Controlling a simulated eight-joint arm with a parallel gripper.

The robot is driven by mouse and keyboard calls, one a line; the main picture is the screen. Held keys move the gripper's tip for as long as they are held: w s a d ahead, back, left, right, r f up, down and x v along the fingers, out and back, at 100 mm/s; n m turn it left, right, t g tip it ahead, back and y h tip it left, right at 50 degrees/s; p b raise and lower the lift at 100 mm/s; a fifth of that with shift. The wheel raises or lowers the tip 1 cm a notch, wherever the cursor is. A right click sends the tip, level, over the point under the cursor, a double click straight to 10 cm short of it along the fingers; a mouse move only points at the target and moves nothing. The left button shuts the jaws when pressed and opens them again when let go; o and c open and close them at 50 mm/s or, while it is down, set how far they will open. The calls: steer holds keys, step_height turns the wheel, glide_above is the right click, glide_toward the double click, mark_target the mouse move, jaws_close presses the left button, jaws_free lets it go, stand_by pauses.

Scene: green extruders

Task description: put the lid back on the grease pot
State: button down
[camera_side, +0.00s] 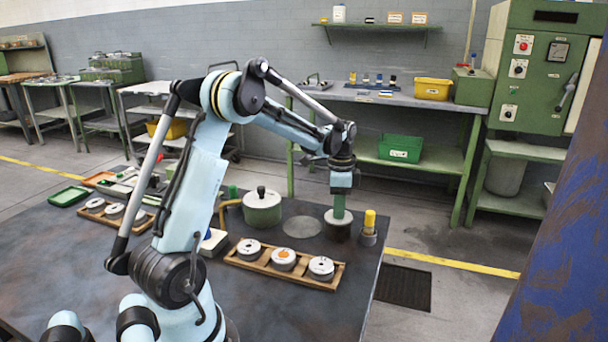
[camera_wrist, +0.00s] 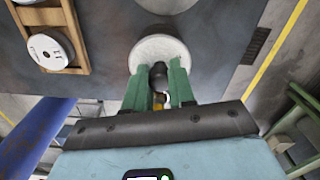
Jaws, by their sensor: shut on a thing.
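My gripper (camera_side: 339,208) points down with its green fingers shut on the dark knob (camera_wrist: 158,74) of a round pale grey lid (camera_wrist: 160,48).
A wooden tray (camera_side: 243,265) with three grey discs is in front. The table's right edge is near.

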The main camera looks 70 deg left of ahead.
stand_by(0.3)
steer(key=shift+c, duration=2)
jaws_free()
steer(key=shift+r, duration=3.5)
steer(key=shift+c, duration=0.4)
jaws_close()
steer(key=shift+f, duration=0.5)
